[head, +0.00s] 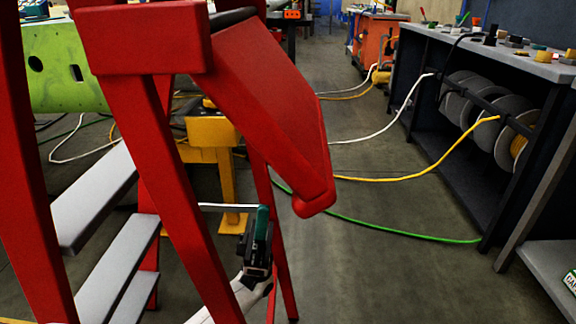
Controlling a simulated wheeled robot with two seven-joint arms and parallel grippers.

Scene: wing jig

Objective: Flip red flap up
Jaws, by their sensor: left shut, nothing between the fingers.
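The red flap (272,110) is a broad panel at the top of a red frame (145,40). It slopes down and to the right from near a dark bar (232,18), and its rounded lower end hangs free in the air. My left gripper (262,214) is below the flap and a little left of its lower end, pointing up. Its green-tipped fingers are shut and empty, and a gap shows between them and the flap. A red post partly hides my left arm. My right gripper is not in view.
Grey steps (118,262) stand at the left between red posts. A yellow stand (212,132) and a green panel (65,68) are behind. A dark workbench (470,55) with cable reels is on the right. Cables cross the floor; the middle floor is otherwise clear.

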